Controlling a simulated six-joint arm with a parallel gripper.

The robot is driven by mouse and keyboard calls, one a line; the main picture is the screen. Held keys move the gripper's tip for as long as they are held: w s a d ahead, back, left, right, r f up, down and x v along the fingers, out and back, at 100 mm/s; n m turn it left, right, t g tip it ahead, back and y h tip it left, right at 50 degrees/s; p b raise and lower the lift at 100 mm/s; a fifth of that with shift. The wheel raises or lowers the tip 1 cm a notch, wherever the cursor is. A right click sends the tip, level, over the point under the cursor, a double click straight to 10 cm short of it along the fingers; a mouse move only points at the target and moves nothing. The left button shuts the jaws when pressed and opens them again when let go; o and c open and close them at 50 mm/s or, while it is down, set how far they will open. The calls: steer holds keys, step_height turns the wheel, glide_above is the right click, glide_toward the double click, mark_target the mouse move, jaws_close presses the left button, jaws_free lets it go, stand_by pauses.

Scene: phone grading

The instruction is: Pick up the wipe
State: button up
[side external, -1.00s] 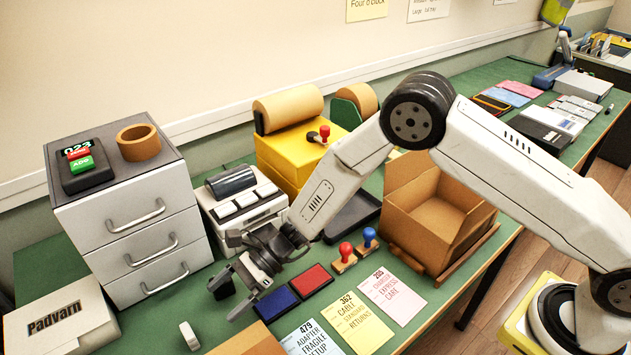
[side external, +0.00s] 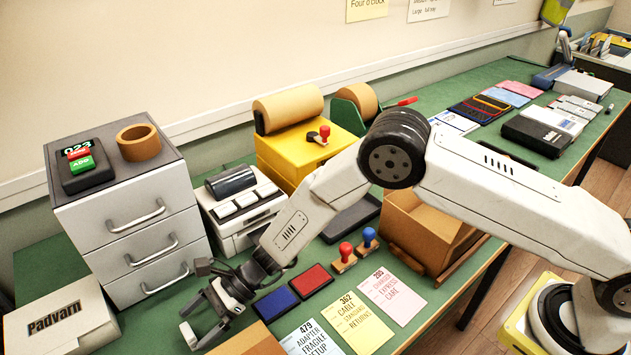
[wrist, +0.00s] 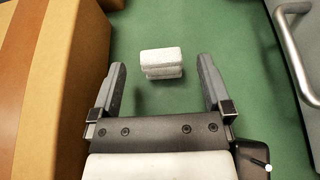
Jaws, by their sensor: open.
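The wipe (wrist: 162,62) looks like a small white folded block on the green mat. In the wrist view it lies between and slightly ahead of the fingertips of my gripper (wrist: 160,72), with green showing on both sides. My gripper is open and empty, its fingers apart from the wipe. In the side external view my gripper (side external: 202,325) hangs low over the near left of the table, and its fingers largely hide the wipe.
A cardboard box (wrist: 60,80) stands close left of my gripper in the wrist view. A drawer unit (side external: 135,235) with metal handles is on the other side. Blue (side external: 276,304) and red (side external: 311,280) pads and several labelled cards (side external: 362,322) lie to the right.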

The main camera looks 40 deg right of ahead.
mark_target(184, 347)
steer(key=shift+x, duration=2.5)
steer(key=shift+f, duration=0.1)
steer(key=shift+d, duration=0.1)
steer(key=c, duration=1.3)
